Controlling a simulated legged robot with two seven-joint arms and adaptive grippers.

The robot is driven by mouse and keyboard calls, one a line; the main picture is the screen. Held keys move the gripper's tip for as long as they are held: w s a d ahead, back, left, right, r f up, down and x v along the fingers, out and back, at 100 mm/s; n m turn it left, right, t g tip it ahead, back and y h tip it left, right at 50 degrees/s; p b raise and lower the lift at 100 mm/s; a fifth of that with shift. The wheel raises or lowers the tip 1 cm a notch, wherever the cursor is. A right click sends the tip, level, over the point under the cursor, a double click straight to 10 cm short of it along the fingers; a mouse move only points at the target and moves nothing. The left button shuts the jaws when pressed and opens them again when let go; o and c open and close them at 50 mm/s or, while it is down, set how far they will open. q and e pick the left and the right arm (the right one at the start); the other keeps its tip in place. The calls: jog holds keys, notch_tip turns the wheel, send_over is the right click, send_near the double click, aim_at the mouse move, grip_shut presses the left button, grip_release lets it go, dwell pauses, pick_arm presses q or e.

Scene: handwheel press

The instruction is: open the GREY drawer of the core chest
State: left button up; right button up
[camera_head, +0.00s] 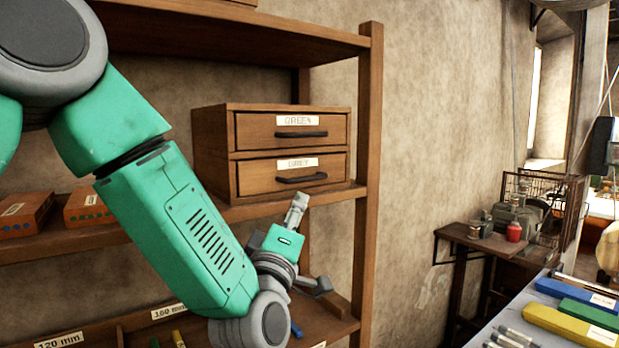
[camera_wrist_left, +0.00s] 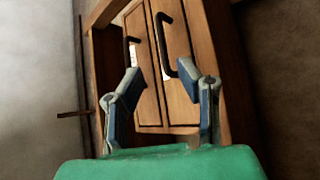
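The core chest (camera_head: 214,160) is a wooden box on the shelf with two drawers, one above the other. The lower one is the GREY drawer (camera_head: 256,177), with a white label and a dark bar handle (camera_head: 302,179). Both drawers look shut. My left gripper (camera_head: 298,203) is just below and in front of the GREY drawer, apart from its handle. In the left wrist view my left gripper (camera_wrist_left: 164,88) is open and empty, its fingers spread before the drawer fronts. Two dark handles show there; I cannot tell which is GREY. My right gripper is out of view.
The shelf board (camera_head: 339,193) runs under the chest, and a wooden post (camera_head: 369,130) stands to its right. Brown boxes (camera_head: 90,207) sit left on the same shelf. A lower tray (camera_head: 100,340) holds small rods. A bench with coloured bars (camera_head: 570,326) is at lower right.

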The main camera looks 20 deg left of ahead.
aim_at(311, 180)
pick_arm(q)
jog(key=p+x, duration=0.2)
jog(key=x, duration=0.8)
jog(key=shift+f+p, duration=0.2)
jog(key=shift+p, duration=0.2)
jog(key=shift+w+a+r, duration=0.1)
jog(key=shift+w+a, duration=0.05)
jog(key=shift+w, duration=0.35)
jog(key=shift+d, duration=0.3)
grip_shut()
